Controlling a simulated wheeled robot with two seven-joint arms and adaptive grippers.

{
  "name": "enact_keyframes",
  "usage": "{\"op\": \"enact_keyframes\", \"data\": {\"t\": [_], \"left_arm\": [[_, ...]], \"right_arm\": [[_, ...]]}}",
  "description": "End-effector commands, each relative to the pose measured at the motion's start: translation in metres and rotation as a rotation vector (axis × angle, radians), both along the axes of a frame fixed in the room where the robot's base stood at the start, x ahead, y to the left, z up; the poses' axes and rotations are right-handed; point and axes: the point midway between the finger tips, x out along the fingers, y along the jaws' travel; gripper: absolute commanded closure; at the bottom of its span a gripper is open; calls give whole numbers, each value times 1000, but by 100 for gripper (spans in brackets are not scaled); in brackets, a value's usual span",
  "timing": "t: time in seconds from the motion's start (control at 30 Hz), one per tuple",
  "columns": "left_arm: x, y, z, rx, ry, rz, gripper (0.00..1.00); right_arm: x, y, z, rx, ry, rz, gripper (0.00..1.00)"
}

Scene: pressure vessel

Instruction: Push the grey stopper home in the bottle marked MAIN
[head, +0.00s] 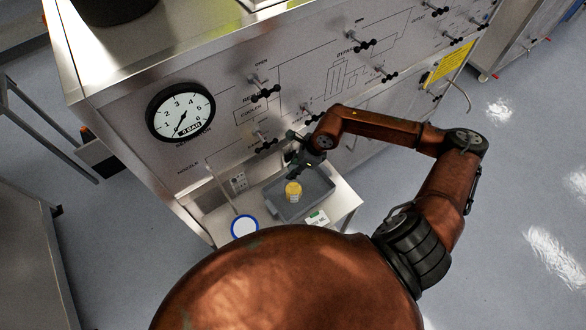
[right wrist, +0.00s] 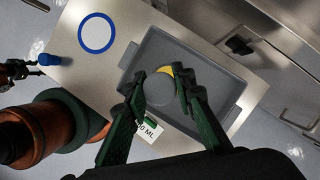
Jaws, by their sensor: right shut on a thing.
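A small yellow bottle (head: 293,190) with a pale band stands in the grey tray; I cannot read MAIN on it. My right gripper (head: 308,160) is over the far side of the tray in the head view. In the right wrist view, my right gripper (right wrist: 160,90) is shut with a round grey thing (right wrist: 160,91), apparently the stopper, between its fingertips. Yellow from the bottle (right wrist: 166,70) shows just behind it. I cannot tell whether stopper and bottle touch. Dark parts at the left edge of the wrist view, perhaps my left gripper (right wrist: 30,70), are beside a blue cylinder (right wrist: 48,60).
The grey tray (head: 272,208) sits on a steel shelf (head: 345,205) below a panel with a pressure gauge (head: 180,112) and several valve handles. A blue ring mark (head: 245,228) lies left of the tray. A white card (head: 317,218) stands by its near side.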

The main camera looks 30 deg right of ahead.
Motion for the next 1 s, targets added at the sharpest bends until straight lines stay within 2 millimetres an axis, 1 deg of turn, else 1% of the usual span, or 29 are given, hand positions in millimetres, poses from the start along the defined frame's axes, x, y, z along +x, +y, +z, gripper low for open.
{"op": "enact_keyframes", "data": {"t": [0.03, 0.1, 0.3, 0.4, 1.0], "left_arm": [[0, 0, -9, 0, 0, 0, 60], [0, 0, -15, 0, 1, 0, 60], [-1, -1, -29, -1, 2, 0, 60], [-1, -1, -33, -1, 2, 0, 60], [0, -1, -33, -1, 1, 0, 60]], "right_arm": [[0, 0, -9, 1, 1, 0, 97], [0, 0, -16, 0, 1, 0, 97], [0, 0, -33, 0, 1, 0, 97], [0, 0, -37, -1, 1, 0, 97], [0, 0, -38, 0, 0, 0, 97]]}}
